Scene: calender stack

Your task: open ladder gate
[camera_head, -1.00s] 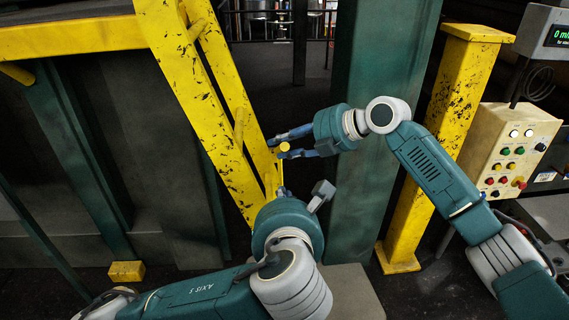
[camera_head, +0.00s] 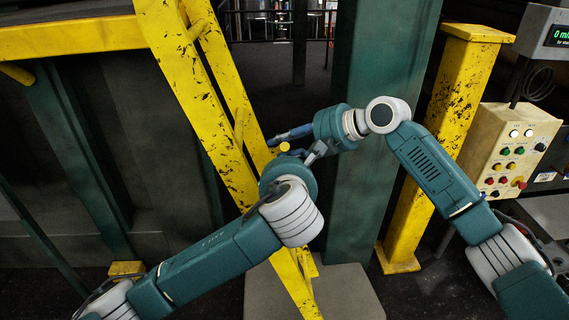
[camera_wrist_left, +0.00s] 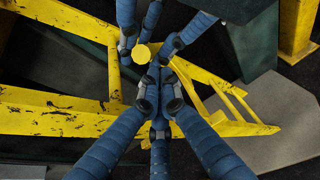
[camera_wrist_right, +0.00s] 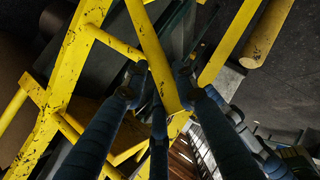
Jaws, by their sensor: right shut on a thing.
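The ladder gate (camera_head: 205,110) is a yellow frame of two long scuffed rails with short rungs, slanting through the middle of the head view. A round yellow bar end (camera_head: 285,147) shows at its right side. My right gripper (camera_head: 281,141) is shut on the gate there, its blue fingers around the bar. In the right wrist view a yellow gate bar (camera_wrist_right: 158,60) runs between the fingers. My left gripper (camera_wrist_left: 156,92) is close by, its fingertips just below the round bar end (camera_wrist_left: 141,54) in the left wrist view. Its grip is unclear, and its fingers are mostly hidden in the head view.
A green column (camera_head: 375,70) stands just behind my right gripper. A yellow post (camera_head: 450,120) and a button panel (camera_head: 513,150) stand to the right. A yellow rail (camera_head: 75,38) crosses at upper left. A grey plate (camera_head: 345,290) lies on the floor below.

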